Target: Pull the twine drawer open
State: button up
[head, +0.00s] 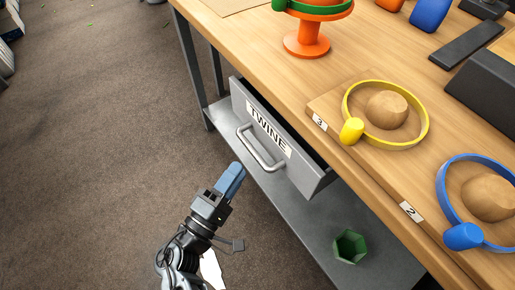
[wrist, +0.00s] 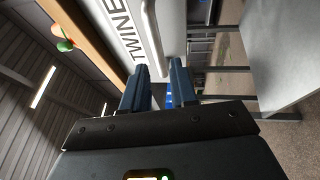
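The twine drawer (head: 270,140) is a grey drawer under the wooden bench with a white "TWINE" label.
The bench top (head: 250,50) carries an orange stand (head: 307,40), a yellow ring (head: 425,125) and a blue ring (head: 442,190). A green cup (head: 349,247) stands on the lower grey shelf (head: 300,225). The floor (head: 90,150) to the left is clear.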

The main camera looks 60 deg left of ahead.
aim_at(251, 146)
jog(key=x, duration=0.7)
jog(key=shift+w+a+r, duration=0.15)
jog(key=shift+w+a, duration=0.1)
jog(key=shift+w, duration=0.05)
jog(key=shift+c, duration=0.2)
grip_shut()
